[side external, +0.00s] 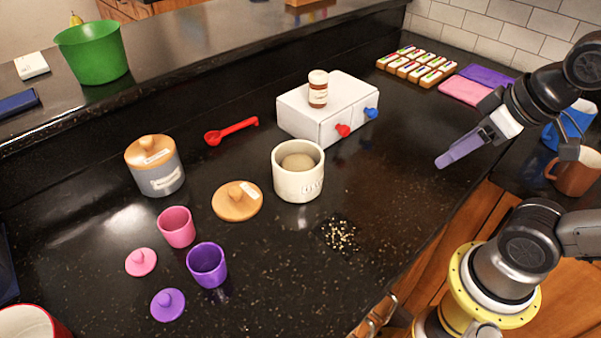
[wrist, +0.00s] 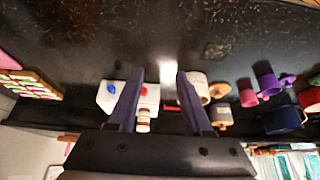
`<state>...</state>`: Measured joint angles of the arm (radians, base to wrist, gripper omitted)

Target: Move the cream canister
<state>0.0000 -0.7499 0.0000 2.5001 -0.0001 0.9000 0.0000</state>
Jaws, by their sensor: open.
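The cream canister (side external: 298,181) stands upright and open on the black counter, with a pale, light-brown content inside. It also shows in the wrist view (wrist: 202,90), partly hidden behind one finger. A round wooden lid (side external: 236,201) with a knob lies on the counter just left of it. My gripper (side external: 441,162) is above the counter to the right of the canister, apart from it. In the wrist view my gripper (wrist: 160,73) has its two purple fingers spread, with nothing between them.
A white drawer box (side external: 298,117) with a small jar (side external: 318,89) on top stands behind the canister. A grey canister (side external: 155,170), pink cup (side external: 176,227) and purple cup (side external: 207,264) stand to the left. Spilled grains (side external: 340,236) lie in front. The counter right of the canister is clear.

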